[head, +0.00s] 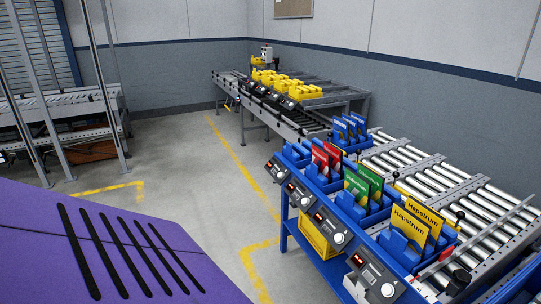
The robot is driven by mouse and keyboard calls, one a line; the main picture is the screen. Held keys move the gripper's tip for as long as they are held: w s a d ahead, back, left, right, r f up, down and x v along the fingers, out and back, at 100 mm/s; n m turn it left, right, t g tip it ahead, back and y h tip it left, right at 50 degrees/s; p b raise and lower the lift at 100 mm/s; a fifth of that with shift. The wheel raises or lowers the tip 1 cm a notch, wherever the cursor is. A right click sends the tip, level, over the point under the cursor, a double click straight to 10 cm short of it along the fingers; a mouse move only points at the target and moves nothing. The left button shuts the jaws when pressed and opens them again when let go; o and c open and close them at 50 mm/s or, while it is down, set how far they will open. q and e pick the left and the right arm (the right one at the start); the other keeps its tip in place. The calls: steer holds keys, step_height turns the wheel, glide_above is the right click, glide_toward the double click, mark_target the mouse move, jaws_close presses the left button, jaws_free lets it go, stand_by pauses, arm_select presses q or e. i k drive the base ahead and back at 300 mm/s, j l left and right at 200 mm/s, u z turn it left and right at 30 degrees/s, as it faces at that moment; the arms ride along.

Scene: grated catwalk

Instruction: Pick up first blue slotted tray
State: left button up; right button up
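Several blue slotted trays stand in a row on the blue-framed bench at the right. The nearest blue tray (398,246) holds upright yellow "Hepstrum" cards (412,222). Behind it, a blue tray (357,212) holds green cards (365,182). Beyond that, a blue tray (317,178) holds red cards (326,158). Another blue tray (296,154) is at the far left end of the row, partly hidden. A further blue tray (350,144) with blue cards (349,127) stands behind. I cannot tell which tray is the first. Neither of my grippers is in view.
Control boxes with knobs (371,274) line the bench front. A roller conveyor (455,190) runs behind the trays. A yellow bin (318,234) sits below. Yellow bins (300,91) stand on a farther conveyor. Grey floor (190,160) with yellow lines is clear. Metal racking (62,110) stands at left.

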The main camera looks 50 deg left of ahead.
mark_target(299, 156)
steer(key=u, duration=1.45)
